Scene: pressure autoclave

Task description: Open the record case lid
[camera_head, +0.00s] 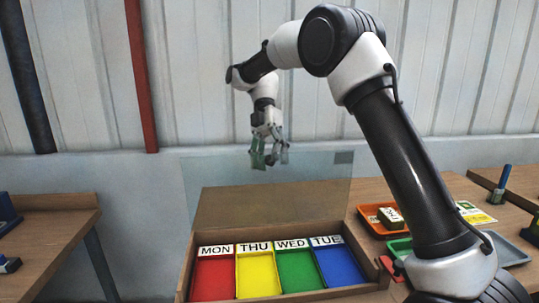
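The record case (184,270) is a brown open-topped box on the table. Inside are red, yellow, green and blue compartments labelled MON, THU, WED and TUE. Its clear lid (310,172) stands raised at the back edge of the case, roughly upright, with a small grey patch at its upper right corner. My gripper (270,158) points down at the lid's upper middle, overlapping it in the picture. Its fingers look spread, with nothing seen between them. I cannot tell whether it touches the lid or which side of it the fingers are on.
An orange tray (366,213) holding a small labelled block (390,218) is right of the case, partly behind my arm. A grey tray (508,252), a yellow card (474,212) and a blue-handled tool (502,182) are farther right. Another table (55,225) stands at left.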

